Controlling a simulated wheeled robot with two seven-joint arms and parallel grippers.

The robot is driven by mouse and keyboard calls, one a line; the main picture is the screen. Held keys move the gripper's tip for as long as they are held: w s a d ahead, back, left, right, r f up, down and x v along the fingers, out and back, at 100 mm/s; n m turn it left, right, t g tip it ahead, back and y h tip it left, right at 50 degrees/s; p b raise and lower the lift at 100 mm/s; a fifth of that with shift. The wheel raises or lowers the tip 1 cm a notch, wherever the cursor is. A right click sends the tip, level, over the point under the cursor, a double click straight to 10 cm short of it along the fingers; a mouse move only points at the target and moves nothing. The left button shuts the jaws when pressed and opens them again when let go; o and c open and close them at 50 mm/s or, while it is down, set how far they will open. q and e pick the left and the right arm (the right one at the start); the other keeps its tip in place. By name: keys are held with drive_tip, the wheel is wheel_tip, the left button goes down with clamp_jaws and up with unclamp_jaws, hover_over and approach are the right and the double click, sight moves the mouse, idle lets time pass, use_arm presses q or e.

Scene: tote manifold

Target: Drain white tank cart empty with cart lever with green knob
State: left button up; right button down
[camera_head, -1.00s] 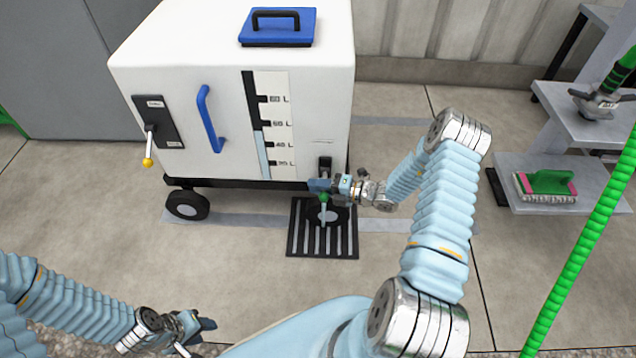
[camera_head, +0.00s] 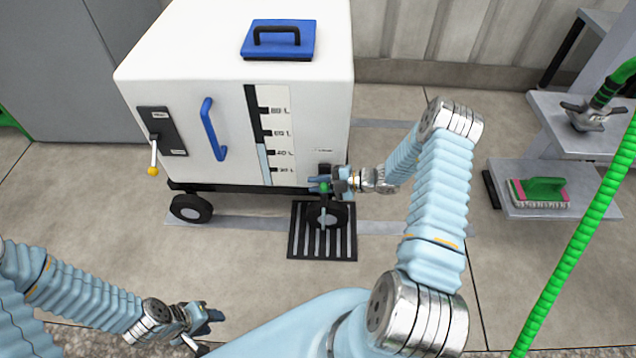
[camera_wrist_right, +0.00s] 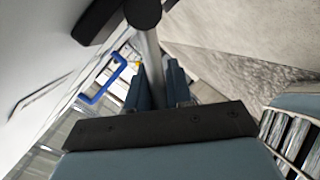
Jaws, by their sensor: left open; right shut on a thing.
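The white tank cart (camera_head: 215,95) stands at the back centre. Its level strip (camera_head: 262,162) is light blue up to between the 40 and 60 L marks. The lever's green knob (camera_head: 324,187) is low at the cart's right front corner. My right gripper (camera_head: 330,185) is shut there on the cart lever, and fingers hide part of it. In the right wrist view a grey rod (camera_wrist_right: 152,60) runs between the fingers. My left gripper (camera_head: 205,325) is open and empty at the bottom left, away from the cart.
A floor drain grate (camera_head: 302,243) lies below the lever. A second lever with a yellow knob (camera_head: 153,171) and a blue handle (camera_head: 212,130) are on the cart front. A green hose (camera_head: 570,265) hangs at the right, by a shelf with a green-handled brush (camera_head: 541,190).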

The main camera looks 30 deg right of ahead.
drive_tip(key=shift+d, duration=0.1)
idle(0.3)
drive_tip(key=c, duration=1.1)
unclamp_jaws()
drive_tip(key=v, duration=1.3)
drive_tip(key=shift+s+d, duration=0.25)
drive_tip(key=shift+r, duration=0.1)
